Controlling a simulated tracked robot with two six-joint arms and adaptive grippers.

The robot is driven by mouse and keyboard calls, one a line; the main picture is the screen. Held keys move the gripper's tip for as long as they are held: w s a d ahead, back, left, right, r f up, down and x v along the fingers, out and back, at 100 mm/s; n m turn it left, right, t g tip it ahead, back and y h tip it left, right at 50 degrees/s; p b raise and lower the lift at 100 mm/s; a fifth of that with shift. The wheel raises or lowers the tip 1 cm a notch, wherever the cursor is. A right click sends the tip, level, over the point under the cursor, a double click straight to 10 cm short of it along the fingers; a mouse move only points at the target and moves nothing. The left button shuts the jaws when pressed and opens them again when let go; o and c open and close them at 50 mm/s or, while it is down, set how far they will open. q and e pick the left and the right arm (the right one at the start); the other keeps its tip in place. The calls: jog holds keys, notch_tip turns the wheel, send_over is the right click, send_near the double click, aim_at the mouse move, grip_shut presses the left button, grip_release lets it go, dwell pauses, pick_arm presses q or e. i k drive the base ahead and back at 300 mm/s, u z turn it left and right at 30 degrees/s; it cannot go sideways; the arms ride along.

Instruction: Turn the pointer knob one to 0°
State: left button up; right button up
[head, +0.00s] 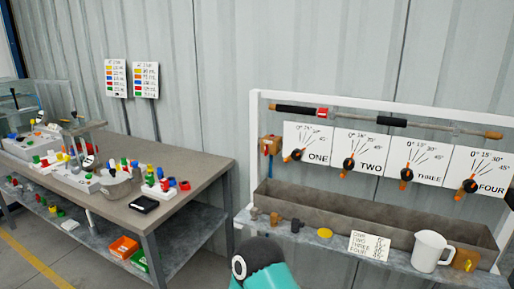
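Pointer knob one (296,154) is a black round knob with an orange pointer. It sits on the white dial plate marked ONE (318,139), leftmost of the row on the white frame at the right. The orange end points down and to the left. The plate has lines fanning up and right from the knob, with angle labels including 0° at its upper left. A teal and black part of one of my arms shows at the bottom middle, below the trough and well apart from the knob. Neither gripper can be seen.
Knobs two (349,162), three (406,174) and four (470,186) continue the row. Below are a grey trough (350,218), a written card (369,246), a white jug (432,251) and small fittings on a shelf. A cluttered workbench (190,168) stands at left.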

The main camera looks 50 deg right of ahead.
aim_at(297, 155)
jog(key=z, duration=0.45)
jog(key=i, duration=1.5)
jog(key=z, duration=0.75)
jog(key=k, duration=0.7)
jog(key=z, duration=0.25)
jog(key=i, duration=0.75)
jog(key=u, duration=0.15)
